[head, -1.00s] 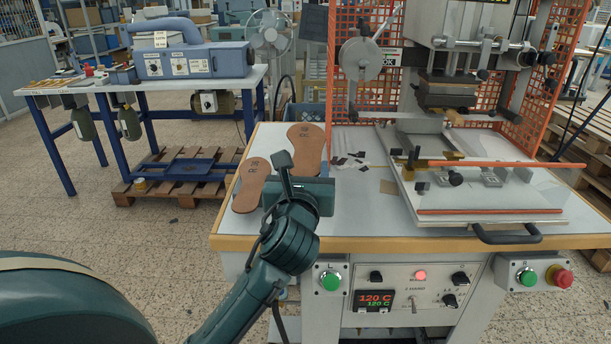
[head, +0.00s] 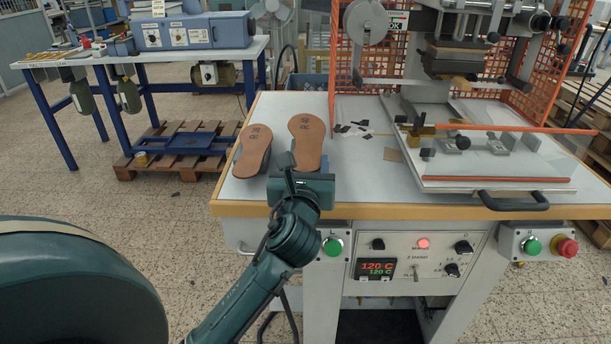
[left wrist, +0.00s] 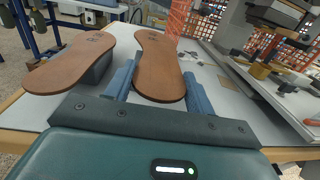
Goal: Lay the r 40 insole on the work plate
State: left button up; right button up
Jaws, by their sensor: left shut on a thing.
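My left gripper (head: 304,168) is shut on the right-hand brown insole (head: 307,138), near its front end. In the left wrist view the insole (left wrist: 160,62) lies between the two fingers (left wrist: 158,92). Its dark stamp is too small to read surely. A second brown insole (head: 254,148) is to its left, on a grey block (left wrist: 100,68); whether anything supports the held one is hidden. The press's pale work plate (head: 535,172) is to the right, apart from the gripper. My right gripper is not in view.
The white table (head: 370,190) has a wooden front edge. Small dark pieces (head: 352,129) lie behind and right of the held insole. The press head (head: 455,57), orange guard (head: 522,65), plate fixtures (head: 460,143) and black handle (head: 514,201) stand at the right.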

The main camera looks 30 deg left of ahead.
pick_arm(q)
jog(key=shift+f+p, duration=0.3)
jog(key=shift+f, duration=0.65)
jog(key=shift+f, duration=0.25)
jog(key=o, duration=1)
